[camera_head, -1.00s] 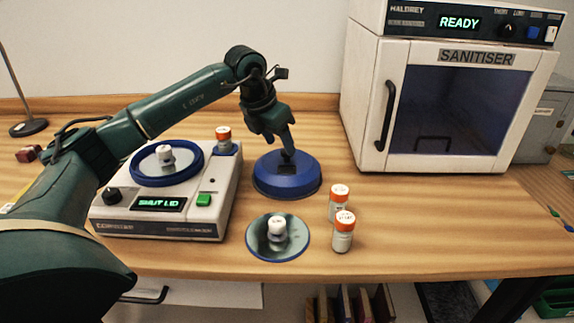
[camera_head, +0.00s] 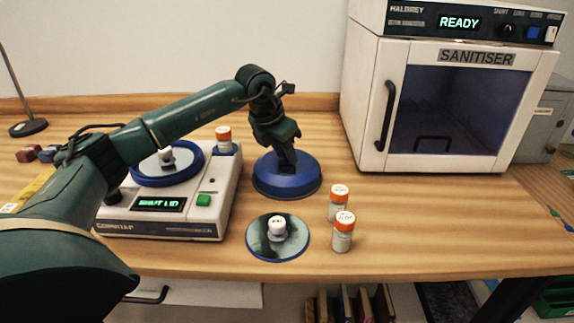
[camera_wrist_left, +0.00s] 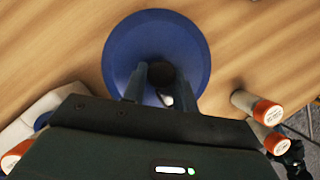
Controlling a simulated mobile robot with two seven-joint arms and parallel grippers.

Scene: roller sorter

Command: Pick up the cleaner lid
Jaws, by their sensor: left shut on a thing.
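The cleaner lid (camera_head: 268,184) is a round blue dome on the wooden bench, right of the white cleaner (camera_head: 160,224). My left gripper (camera_head: 286,163) reaches down from above and is shut on the lid's dark knob. In the left wrist view the blue lid (camera_wrist_left: 130,50) is centred, with the fingers (camera_wrist_left: 160,82) on either side of the knob. The lid appears to rest on the bench. The cleaner's display reads SHUT LID, and its blue-rimmed opening holds a disc with a white knob, partly hidden by my arm. My right gripper is not in view.
A mirror disc with a white knob (camera_head: 278,246) lies in front of the lid. Two orange-capped bottles (camera_head: 343,238) stand to its right. Another bottle (camera_head: 223,142) sits on the cleaner's back corner. The sanitiser (camera_head: 450,110) stands at the back right, door shut.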

